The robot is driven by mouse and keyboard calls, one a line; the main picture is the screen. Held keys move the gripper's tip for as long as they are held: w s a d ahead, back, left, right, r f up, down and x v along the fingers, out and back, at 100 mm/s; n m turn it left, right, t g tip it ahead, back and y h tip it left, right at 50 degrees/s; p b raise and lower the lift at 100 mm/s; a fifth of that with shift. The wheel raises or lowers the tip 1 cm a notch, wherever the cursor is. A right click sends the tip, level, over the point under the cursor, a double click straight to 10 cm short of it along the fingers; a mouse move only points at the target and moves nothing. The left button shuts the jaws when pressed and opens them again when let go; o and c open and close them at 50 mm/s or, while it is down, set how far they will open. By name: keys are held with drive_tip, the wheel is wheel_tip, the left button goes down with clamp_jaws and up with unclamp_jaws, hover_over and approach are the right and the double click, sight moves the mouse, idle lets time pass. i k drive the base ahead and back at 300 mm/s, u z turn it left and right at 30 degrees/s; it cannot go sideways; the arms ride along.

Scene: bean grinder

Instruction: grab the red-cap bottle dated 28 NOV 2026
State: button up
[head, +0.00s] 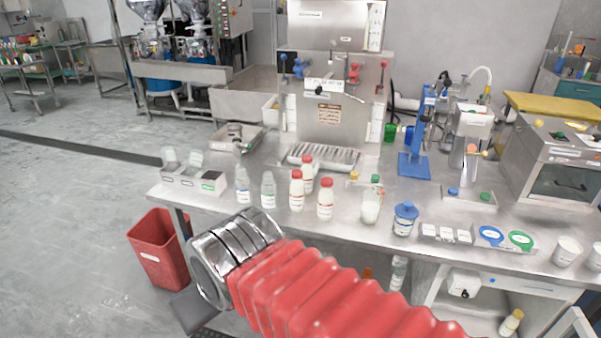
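Three white bottles with red caps stand upright close together on the steel table: a rear bottle (307,177), a left bottle (297,193) and a right bottle (325,202). The left bottle partly covers the rear one. Their labels are too small to read, so I cannot tell which one carries 28 NOV 2026. My arm, with red bellows and a chrome joint, crosses the lower middle of the head view, in front of the table. No gripper fingers show, so their state is hidden.
Two clear bottles (268,190) stand left of the red-cap bottles, near a white compartment box (194,183). A metal drip tray (340,157) lies behind. A red bin (158,250) stands on the floor at left.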

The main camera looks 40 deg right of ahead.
sight(307, 169)
drive_tip(key=z, duration=0.4)
drive_tip(key=i, duration=1.35)
drive_tip(key=z, duration=0.55)
